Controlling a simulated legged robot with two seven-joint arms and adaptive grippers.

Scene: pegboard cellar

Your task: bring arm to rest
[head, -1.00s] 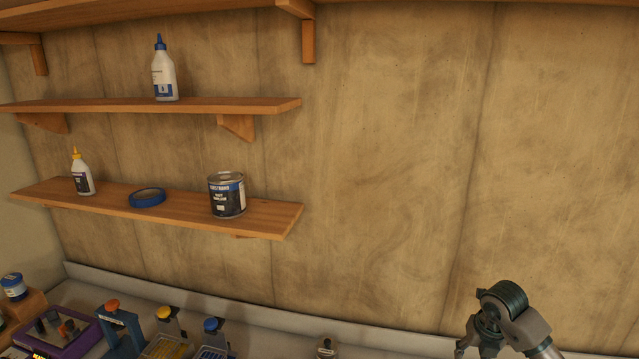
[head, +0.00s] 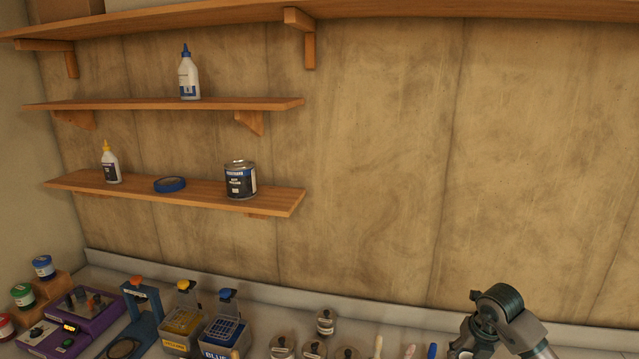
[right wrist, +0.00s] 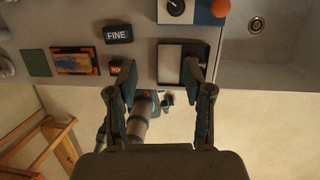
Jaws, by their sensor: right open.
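My right gripper (right wrist: 159,78) is open in the right wrist view, its two fingers apart with nothing held between them. Its fingertips show over the front edge of the grey worktop (right wrist: 140,25), close to a dark-edged light panel (right wrist: 172,62). In the head view, a jointed piece of my arm (head: 499,308) rises at the lower right; no fingers can be made out there. My left gripper is in neither view.
Shelves (head: 280,203) hold bottles and a can. The right wrist view shows a FINE block (right wrist: 118,34), sink (right wrist: 265,45) and wooden stool (right wrist: 45,145).

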